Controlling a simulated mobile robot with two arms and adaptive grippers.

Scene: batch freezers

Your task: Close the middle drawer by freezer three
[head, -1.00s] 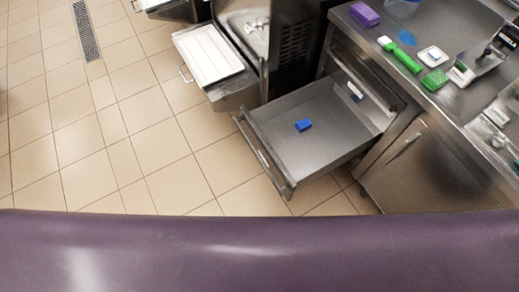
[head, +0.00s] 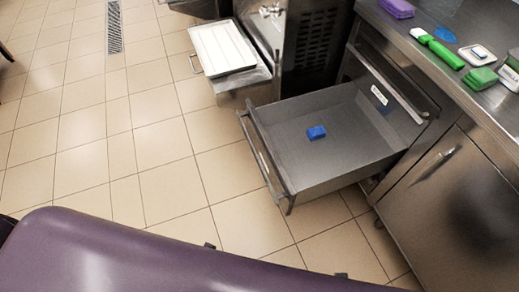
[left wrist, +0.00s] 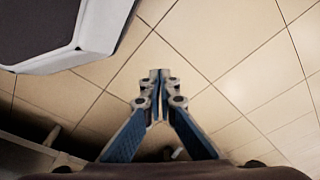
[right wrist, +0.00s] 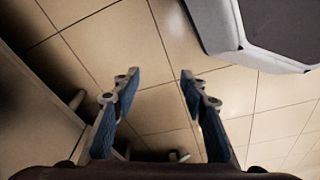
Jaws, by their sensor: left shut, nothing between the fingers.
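The open drawer (head: 268,160) is pulled well out of the steel counter in the head view. Its front panel with a bar handle faces left, and a small blue block (head: 316,132) lies inside on its floor. My left gripper (left wrist: 160,75) shows in the left wrist view, pointing at the floor, with its fingertips together and nothing between them. My right gripper (right wrist: 157,75) shows in the right wrist view, its fingers apart and empty above the floor tiles. Neither gripper shows in the head view, and both are away from the drawer.
A freezer (head: 312,50) stands behind the drawer, with a white-topped tray (head: 222,47) jutting out left of it. The steel counter (head: 430,25) at the right holds a purple block, green items and a closed cabinet door below. Tiled floor left of the drawer is clear.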

